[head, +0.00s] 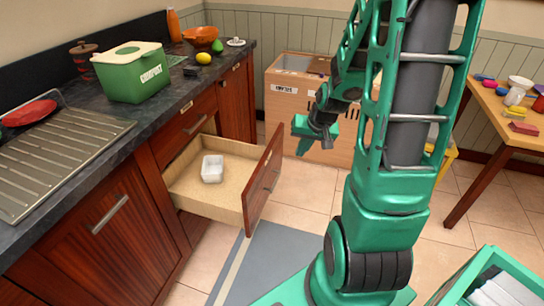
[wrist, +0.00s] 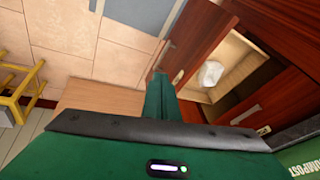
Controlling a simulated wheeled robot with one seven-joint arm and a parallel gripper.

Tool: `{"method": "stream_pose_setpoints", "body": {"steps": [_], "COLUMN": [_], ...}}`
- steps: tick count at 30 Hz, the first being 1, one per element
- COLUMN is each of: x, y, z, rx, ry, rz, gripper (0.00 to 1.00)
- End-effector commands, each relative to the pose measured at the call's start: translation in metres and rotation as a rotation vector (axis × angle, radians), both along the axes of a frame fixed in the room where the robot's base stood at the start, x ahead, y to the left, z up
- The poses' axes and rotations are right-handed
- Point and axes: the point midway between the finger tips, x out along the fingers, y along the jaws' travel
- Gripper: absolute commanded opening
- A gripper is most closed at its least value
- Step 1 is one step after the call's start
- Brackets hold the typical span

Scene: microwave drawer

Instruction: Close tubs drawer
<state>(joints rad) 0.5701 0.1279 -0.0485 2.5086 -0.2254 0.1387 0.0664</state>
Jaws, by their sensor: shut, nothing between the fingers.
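The tubs drawer (head: 190,187) is pulled open from the cabinet under the counter. Its dark red-brown front panel (head: 265,178) faces the floor area on the right. A whitish tub (head: 212,168) sits inside it. In the wrist view the drawer (wrist: 232,48) shows at the upper right, with its front panel (wrist: 183,38) and the tub (wrist: 210,73). My gripper (head: 302,128) is shut and empty. It is above and to the right of the drawer front, apart from it in the head view. It also shows in the wrist view (wrist: 160,85), green and partly cut off.
A green compost bin (head: 133,75) stands on the dark counter (head: 100,140). A wooden table (head: 505,115) with small items is at the right. Tiled floor (head: 300,205) is clear beyond the drawer front.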

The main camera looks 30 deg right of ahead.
Motion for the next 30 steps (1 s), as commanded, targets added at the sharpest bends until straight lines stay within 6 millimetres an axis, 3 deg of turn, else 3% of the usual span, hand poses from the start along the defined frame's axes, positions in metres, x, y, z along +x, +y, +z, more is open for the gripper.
{"method": "stream_pose_setpoints", "body": {"steps": [3,9,20,30], "x": [0.026,0.056,0.075,0.104], "y": [-0.009,-0.021,-0.025,-0.025], "z": [-0.027,-0.05,-0.068,-0.107], "rx": [0.044,0.093,0.112,0.112], "ry": [-0.08,-0.196,-0.24,-0.24], "rz": [-0.05,-0.125,-0.156,-0.156], "gripper": [0.0,0.0,0.0,0.0]}}
